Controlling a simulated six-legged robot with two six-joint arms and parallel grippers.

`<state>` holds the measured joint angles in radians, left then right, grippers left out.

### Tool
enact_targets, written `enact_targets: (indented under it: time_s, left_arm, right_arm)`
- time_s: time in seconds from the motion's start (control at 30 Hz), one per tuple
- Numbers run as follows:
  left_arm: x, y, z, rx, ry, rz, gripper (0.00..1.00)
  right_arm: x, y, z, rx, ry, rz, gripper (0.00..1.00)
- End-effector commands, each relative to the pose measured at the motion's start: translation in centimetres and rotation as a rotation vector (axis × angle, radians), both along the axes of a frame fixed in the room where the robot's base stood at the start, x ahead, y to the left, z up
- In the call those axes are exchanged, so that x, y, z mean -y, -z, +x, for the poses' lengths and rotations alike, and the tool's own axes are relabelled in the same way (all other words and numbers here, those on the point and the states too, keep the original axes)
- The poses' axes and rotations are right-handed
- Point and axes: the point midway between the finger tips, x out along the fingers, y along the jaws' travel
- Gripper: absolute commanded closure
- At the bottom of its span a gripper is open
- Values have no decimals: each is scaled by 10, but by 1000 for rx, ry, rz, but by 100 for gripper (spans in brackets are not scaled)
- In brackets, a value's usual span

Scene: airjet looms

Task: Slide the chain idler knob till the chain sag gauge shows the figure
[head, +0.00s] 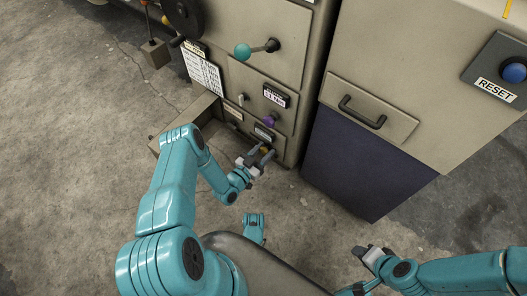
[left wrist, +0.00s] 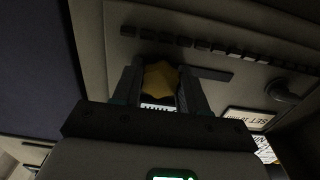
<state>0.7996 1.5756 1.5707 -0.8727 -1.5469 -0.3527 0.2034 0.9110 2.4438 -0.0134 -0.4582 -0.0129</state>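A yellow faceted knob (head: 265,150), which I take for the chain idler knob, sits low on the loom's front panel. My left gripper (head: 260,159) is at it. In the left wrist view the yellow knob (left wrist: 160,78) fills the space between the two fingers (left wrist: 161,90), which appear closed on its sides. A row of dark tick blocks (left wrist: 215,48) runs along the panel beside it. A small display plate (head: 276,97) is higher up; its figure is too small to read surely. My right gripper (head: 369,253) is over the floor, away from the panel; its opening is unclear.
A purple knob (head: 270,120) and a teal-balled lever (head: 257,49) are above on the same panel. An open tray (head: 178,124) stands out at left. A cabinet with a handle (head: 362,112) and a blue RESET button (head: 514,72) are at right.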

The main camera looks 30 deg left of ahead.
Motion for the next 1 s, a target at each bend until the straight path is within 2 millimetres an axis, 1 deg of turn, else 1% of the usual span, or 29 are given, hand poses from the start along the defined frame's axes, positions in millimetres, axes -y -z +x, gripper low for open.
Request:
enact_targets:
  time_s: [0.13, 0.33, 0.57, 0.6, 0.67, 1.0]
  left_arm:
    - [-4, 0, 0, 1, -1, 1, 100]
    - [-30, 0, 2, 1, -2, 2, 100]
    - [-30, 1, 2, 0, -1, 1, 100]
    - [-30, 1, 2, -1, -1, 1, 54]
    - [-30, 1, 2, -1, 0, 0, 36]
    - [-30, 0, -1, -1, -1, -1, 36]
  right_arm:
    - [0, 0, 0, 0, 0, 0, 57]
    - [0, 0, 0, 0, 0, 0, 57]
    - [0, 0, 0, -1, 0, 0, 57]
    - [0, 0, 0, -1, 0, 0, 57]
    - [0, 0, 0, 0, 0, 0, 57]
    - [0, -2, -1, -2, 0, 1, 57]
